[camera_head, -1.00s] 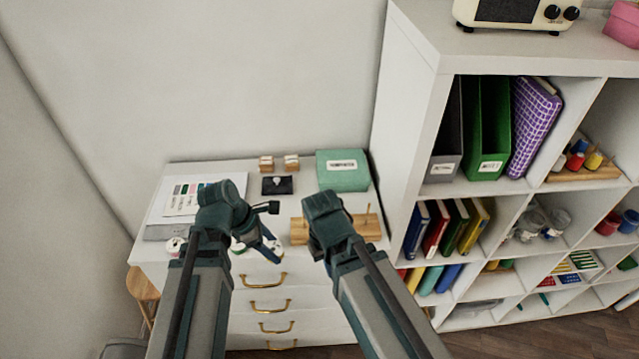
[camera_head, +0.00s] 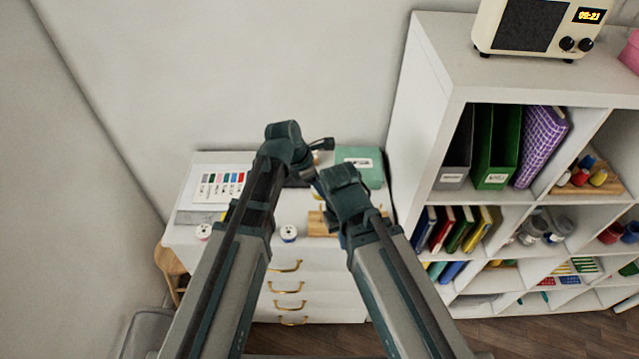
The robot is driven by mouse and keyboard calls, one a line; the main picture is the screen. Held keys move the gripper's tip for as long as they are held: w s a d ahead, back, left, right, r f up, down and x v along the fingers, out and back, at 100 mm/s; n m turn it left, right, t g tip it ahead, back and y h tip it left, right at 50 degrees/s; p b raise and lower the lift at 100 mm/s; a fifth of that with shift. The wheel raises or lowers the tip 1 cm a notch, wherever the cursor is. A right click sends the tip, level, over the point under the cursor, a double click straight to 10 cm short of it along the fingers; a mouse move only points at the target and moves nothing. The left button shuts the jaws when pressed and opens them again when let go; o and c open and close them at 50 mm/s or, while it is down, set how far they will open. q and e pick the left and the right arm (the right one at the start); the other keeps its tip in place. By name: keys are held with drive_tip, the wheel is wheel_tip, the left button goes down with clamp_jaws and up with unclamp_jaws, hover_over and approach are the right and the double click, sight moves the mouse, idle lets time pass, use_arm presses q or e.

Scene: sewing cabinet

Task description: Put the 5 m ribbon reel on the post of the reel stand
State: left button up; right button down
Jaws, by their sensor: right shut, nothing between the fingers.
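Two small white reels sit on the white cabinet top: a left reel (camera_head: 204,231) and a middle reel (camera_head: 289,233) near the front edge. Their labels are too small to read, so I cannot tell which is the 5 m one. The wooden reel stand (camera_head: 319,224) is mostly hidden behind my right wrist, and its posts cannot be made out. My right gripper (camera_head: 343,240) shows only as a bluish tip beside the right forearm, low in front of the stand; it is shut and empty. My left gripper (camera_head: 304,177) is mostly hidden behind its wrist, close to my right wrist.
A green box (camera_head: 361,166) stands at the back right of the cabinet top. A colour-swatch sheet (camera_head: 219,187) lies at the left. A tall white shelf (camera_head: 424,110) borders the cabinet on the right. The two wrists are very close together.

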use_arm(q)
drive_tip(key=shift+f, duration=0.25)
wheel_tip(320, 180, down, 6)
drive_tip(key=b, duration=0.6)
drive_tip(key=shift+f+b, duration=0.15)
drive_tip(key=shift+b, duration=0.25)
idle(0.4)
drive_tip(key=shift+f+b, duration=1.5)
drive_tip(key=shift+f, duration=0.05)
idle(0.9)
drive_tip(key=o, duration=1.4)
drive_tip(key=shift+r, duration=0.15)
drive_tip(key=p+v, duration=1.2)
drive_tip(key=v, duration=0.1)
drive_tip(key=shift+a+r+p, duration=0.2)
drive_tip(key=shift+r+p, duration=0.05)
drive_tip(key=shift+p, duration=0.15)
